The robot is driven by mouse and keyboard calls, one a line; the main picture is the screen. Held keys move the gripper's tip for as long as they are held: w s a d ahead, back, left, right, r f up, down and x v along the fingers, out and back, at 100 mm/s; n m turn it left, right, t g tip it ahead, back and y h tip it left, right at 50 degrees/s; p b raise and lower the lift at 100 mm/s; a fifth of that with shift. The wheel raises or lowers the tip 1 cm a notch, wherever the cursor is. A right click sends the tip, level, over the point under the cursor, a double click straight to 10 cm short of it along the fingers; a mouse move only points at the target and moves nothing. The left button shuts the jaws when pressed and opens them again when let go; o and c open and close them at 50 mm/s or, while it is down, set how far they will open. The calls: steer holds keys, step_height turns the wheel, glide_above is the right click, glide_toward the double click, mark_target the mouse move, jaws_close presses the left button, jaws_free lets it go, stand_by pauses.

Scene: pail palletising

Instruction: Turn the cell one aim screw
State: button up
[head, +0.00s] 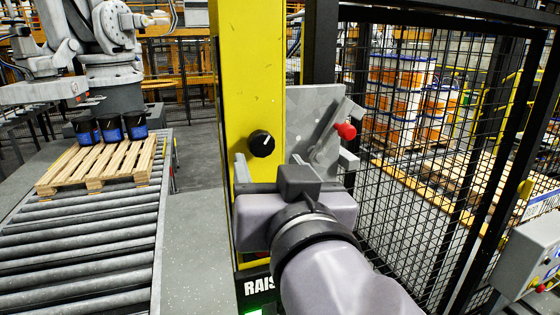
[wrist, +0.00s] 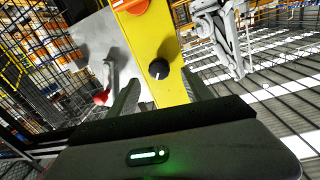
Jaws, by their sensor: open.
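A round black knob with a white mark, which looks like the aim screw (head: 261,143), sits on the face of a yellow post (head: 248,60). In the wrist view the knob (wrist: 159,69) shows ahead, between the two fingers. My gripper (head: 296,165) is in front of the post, with its fingers spread to either side. In the wrist view my gripper (wrist: 163,92) is open and empty. The knob looks clear of both fingers; the exact gap cannot be told.
A grey plate (head: 310,110) with a red-tipped lever (head: 345,131) is right of the post. Black mesh fencing (head: 450,150) stands further right, pails behind it. At left, a roller conveyor (head: 80,250) carries a wooden pallet (head: 105,160) with dark pails (head: 110,130) under another robot arm.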

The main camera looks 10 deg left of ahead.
mark_target(262, 147)
steer(key=x, duration=0.5)
steer(key=shift+w+r+b, duration=0.1)
steer(key=shift+w+b, duration=0.25)
steer(key=shift+b, duration=0.05)
jaws_close()
